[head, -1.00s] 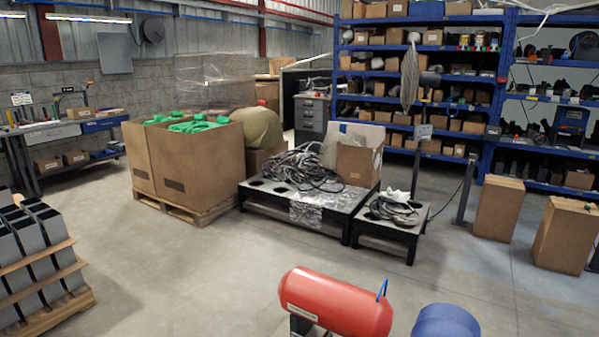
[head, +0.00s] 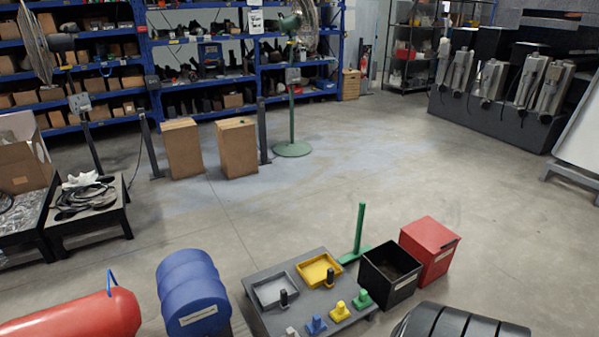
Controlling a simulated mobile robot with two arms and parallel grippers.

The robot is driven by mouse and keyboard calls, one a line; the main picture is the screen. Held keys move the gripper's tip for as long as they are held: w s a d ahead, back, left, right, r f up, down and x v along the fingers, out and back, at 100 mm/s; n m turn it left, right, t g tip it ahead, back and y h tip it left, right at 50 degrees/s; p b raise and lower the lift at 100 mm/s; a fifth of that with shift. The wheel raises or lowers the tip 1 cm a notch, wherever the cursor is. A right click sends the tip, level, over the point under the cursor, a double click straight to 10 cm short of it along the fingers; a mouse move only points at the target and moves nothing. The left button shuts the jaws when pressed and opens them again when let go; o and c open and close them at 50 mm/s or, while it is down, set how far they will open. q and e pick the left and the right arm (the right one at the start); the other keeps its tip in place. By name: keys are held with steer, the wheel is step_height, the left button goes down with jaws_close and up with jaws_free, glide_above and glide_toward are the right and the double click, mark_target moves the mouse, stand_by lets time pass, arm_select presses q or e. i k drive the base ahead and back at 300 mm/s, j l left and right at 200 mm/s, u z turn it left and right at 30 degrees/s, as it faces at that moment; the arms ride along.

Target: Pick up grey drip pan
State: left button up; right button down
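A grey drip pan (head: 275,290), a shallow rectangular tray, sits on the left rear part of a dark grey low platform (head: 258,318). A yellow pan (head: 318,270) of similar shape sits to its right on the same platform. A small dark upright peg (head: 284,298) stands at the grey pan's front right edge. Neither of my grippers shows in the head view.
A blue drum (head: 192,290) and a red tank (head: 75,315) are left of the platform. A black bin (head: 389,277), a red box (head: 430,250) and a green post (head: 358,228) are at its right. Open floor (head: 400,190) lies behind.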

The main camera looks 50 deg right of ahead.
mark_target(275, 290)
steer(key=z, duration=1.45)
